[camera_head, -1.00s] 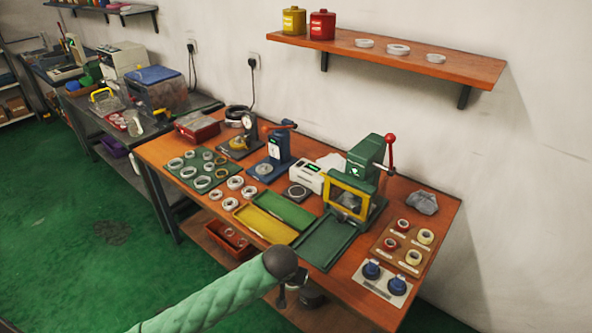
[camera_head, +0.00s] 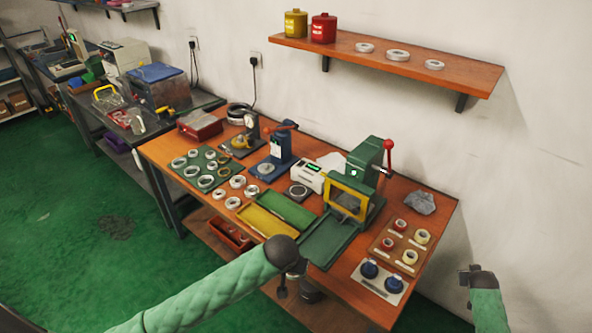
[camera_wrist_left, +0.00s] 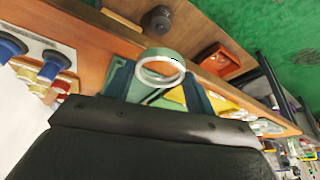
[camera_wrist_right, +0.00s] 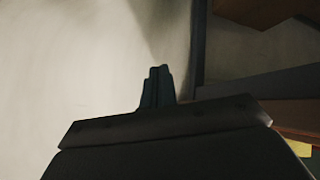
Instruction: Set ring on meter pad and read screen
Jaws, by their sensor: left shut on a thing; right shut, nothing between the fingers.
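My left gripper (camera_wrist_left: 158,85) is shut on a pale metal ring (camera_wrist_left: 160,68), held up between its fingertips in the left wrist view. In the head view the left arm's end is in front of the table's front edge, and the ring cannot be made out there. The white meter (camera_head: 309,177) with a small green-lit screen stands mid-table. A dark round pad (camera_head: 298,191) is just in front of it, with nothing seen on it. The screen's reading is too small to tell. My right gripper (camera_head: 469,273) is shut and empty, right of the table; it also shows in the right wrist view (camera_wrist_right: 158,85).
A green press (camera_head: 366,165) with a yellow guard stands right of the meter. A yellow tray (camera_head: 259,222) and green trays lie in front. Several rings lie on a green mat (camera_head: 190,176) and beside it at left.

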